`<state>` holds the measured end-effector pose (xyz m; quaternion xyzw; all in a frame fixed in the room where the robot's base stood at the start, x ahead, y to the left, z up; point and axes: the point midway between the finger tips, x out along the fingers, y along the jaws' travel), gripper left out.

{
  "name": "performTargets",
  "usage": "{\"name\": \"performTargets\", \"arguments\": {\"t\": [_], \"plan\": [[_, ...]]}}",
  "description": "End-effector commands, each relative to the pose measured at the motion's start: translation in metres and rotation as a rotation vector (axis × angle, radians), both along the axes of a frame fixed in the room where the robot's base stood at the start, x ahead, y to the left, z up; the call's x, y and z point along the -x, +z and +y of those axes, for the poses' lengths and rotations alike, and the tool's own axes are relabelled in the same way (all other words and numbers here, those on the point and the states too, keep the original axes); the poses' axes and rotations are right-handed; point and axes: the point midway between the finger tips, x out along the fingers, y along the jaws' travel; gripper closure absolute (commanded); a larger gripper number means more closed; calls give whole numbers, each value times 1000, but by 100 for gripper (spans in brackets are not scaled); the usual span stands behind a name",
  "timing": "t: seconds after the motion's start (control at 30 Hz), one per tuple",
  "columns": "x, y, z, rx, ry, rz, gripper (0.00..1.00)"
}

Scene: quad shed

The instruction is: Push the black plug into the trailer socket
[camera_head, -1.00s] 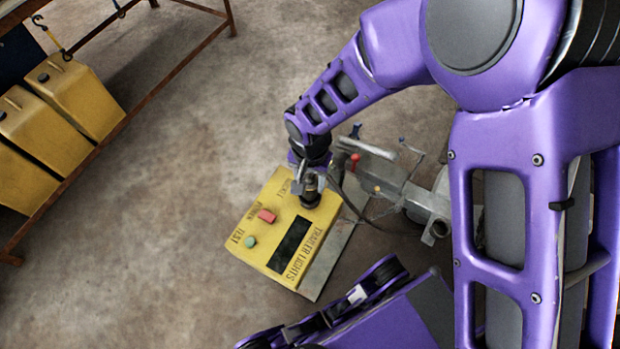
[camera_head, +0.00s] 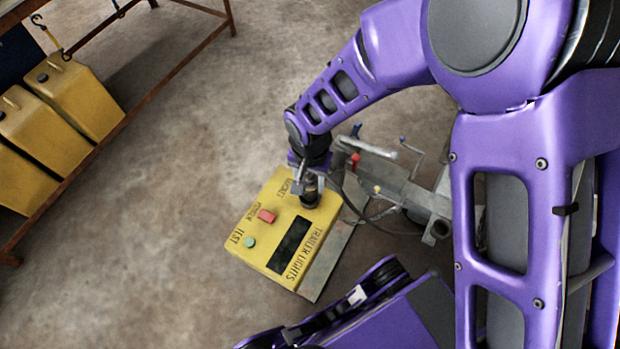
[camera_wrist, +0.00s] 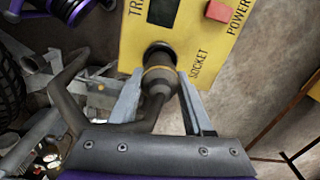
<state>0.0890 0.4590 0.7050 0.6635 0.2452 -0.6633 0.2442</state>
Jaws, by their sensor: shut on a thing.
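The black plug (camera_wrist: 158,80) has a yellow band and a dark cable running back under my wrist. My gripper (camera_wrist: 158,92) is shut on it, one finger on each side. The yellow trailer lights box (camera_head: 263,250) lies below the gripper in the head view, and it fills the top of the wrist view (camera_wrist: 205,42). The plug's front end is at the dark round socket (camera_wrist: 158,48) beside the SOCKET label. The plug looks lined up with the socket, but its depth in it cannot be told. In the head view, the plug (camera_head: 310,188) is partly hidden by my gripper.
The box has a red button (camera_head: 267,216), a green button (camera_head: 250,242) and a dark panel (camera_head: 288,245). A grey metal trailer hitch (camera_head: 410,190) stands close on the right. Yellow containers (camera_head: 75,95) sit on a rack at the left. The floor between is clear.

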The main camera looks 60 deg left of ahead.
Motion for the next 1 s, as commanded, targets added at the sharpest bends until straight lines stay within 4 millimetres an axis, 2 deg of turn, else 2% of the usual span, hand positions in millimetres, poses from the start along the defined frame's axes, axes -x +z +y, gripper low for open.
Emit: {"name": "performTargets", "arguments": {"t": [1.0], "plan": [[0,-16,0,0,0,0,100]]}}
